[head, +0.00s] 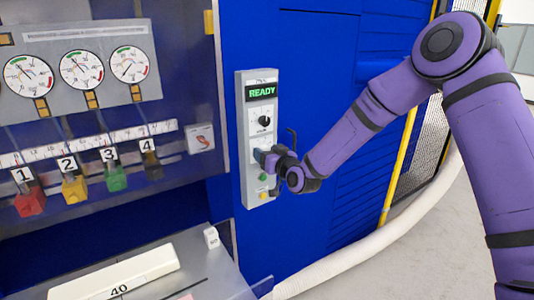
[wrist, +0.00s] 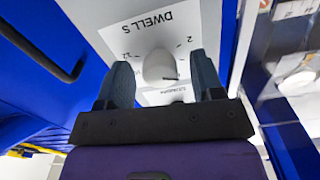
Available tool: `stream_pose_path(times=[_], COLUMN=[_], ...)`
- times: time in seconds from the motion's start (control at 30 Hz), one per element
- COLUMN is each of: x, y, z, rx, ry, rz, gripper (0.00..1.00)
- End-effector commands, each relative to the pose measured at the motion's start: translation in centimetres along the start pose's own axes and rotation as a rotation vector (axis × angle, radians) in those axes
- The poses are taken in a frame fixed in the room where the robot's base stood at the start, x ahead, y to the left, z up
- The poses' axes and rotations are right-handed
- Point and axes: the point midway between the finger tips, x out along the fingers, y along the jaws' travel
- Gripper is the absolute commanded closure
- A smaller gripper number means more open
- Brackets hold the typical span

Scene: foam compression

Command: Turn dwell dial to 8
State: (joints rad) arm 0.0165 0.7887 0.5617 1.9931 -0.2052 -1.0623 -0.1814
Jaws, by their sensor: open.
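The dwell dial's pale knob (wrist: 160,66) shows in the wrist view on a white plate printed "DWELL S", which appears upside down. Scale marks near 2 and 12 show beside the knob; its pointer setting cannot be read. My gripper (wrist: 163,80) is open, with one dark finger on each side of the knob and visible gaps between. In the head view my gripper (head: 266,158) is at the lower plate of the grey control panel (head: 246,170) and hides most of that dial.
The panel carries a green READY display (head: 261,92), a black upper knob (head: 264,120), a green button (head: 263,177) and a yellow button (head: 263,195). A black handle (head: 292,140) stands out right of the panel. Gauges and numbered coloured blocks are at left.

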Motion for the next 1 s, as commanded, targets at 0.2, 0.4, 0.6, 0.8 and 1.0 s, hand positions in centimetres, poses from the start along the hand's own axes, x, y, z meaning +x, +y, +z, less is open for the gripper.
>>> stream_pose_path(times=[0.2, 0.4, 0.6, 0.8, 1.0], x=[0.19, 0.17, 0.16, 0.15, 0.15], y=[0.01, 0.01, 0.00, 0.01, 0.09], z=[-0.03, -0.04, -0.04, -0.03, -0.06], rx=[-0.001, -0.001, 0.000, 0.025, 0.119], ry=[0.000, 0.000, 0.000, 0.000, 0.001], rz=[0.000, 0.000, 0.000, 0.000, 0.001], gripper=[0.39, 0.67, 0.88, 0.88, 0.88])
